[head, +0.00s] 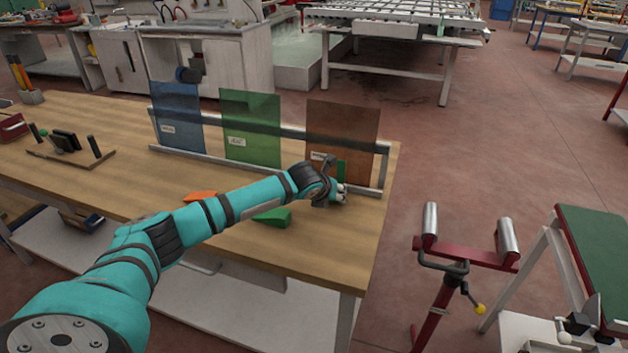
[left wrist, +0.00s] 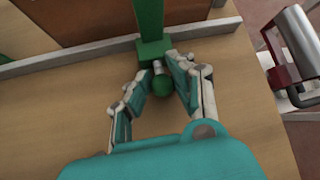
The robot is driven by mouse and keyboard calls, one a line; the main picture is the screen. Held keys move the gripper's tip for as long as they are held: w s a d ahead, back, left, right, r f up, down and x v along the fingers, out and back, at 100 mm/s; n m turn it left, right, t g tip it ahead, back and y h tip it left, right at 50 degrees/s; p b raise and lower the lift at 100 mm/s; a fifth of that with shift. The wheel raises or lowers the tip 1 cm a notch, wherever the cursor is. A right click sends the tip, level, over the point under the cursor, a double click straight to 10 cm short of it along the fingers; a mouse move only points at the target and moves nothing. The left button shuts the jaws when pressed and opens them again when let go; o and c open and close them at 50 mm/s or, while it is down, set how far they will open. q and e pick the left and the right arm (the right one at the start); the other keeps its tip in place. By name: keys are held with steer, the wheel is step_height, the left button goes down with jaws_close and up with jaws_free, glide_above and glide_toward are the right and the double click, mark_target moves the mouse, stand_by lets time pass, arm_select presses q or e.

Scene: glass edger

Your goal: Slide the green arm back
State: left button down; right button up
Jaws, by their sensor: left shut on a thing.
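The green arm (head: 341,170) stands upright at the right end of the metal rack, in front of the brown glass pane (head: 342,132). In the left wrist view the green arm (left wrist: 148,16) rises from a green block (left wrist: 152,50) with a round green knob (left wrist: 162,86) on its near side. My left gripper (head: 340,192) reaches across the table to it. In the left wrist view its fingers (left wrist: 156,76) are shut on the knob, one on each side. My right gripper is not in view.
Blue (head: 178,120) and green (head: 250,128) panes stand left of the brown one on the rack rail (head: 215,157). A green wedge (head: 273,217) and an orange piece (head: 201,196) lie near my left forearm. A red roller stand (head: 447,264) stands beyond the table's right edge.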

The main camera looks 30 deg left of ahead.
arm_select(q)
steer(key=d, duration=0.3)
steer(key=w+d+p, duration=0.1)
steer(key=d, duration=0.2)
steer(key=w+d+p, duration=0.1)
steer(key=d, duration=0.1)
steer(key=shift+d+r, duration=0.1)
steer(key=shift+d, duration=0.3)
steer(key=shift+w+d, duration=0.15)
steer(key=shift+d, duration=0.25)
steer(key=c, duration=1.2)
jaws_free()
steer(key=shift+d, duration=0.2)
steer(key=shift+c, duration=0.2)
steer(key=shift+a, duration=0.1)
steer(key=v, duration=1.2)
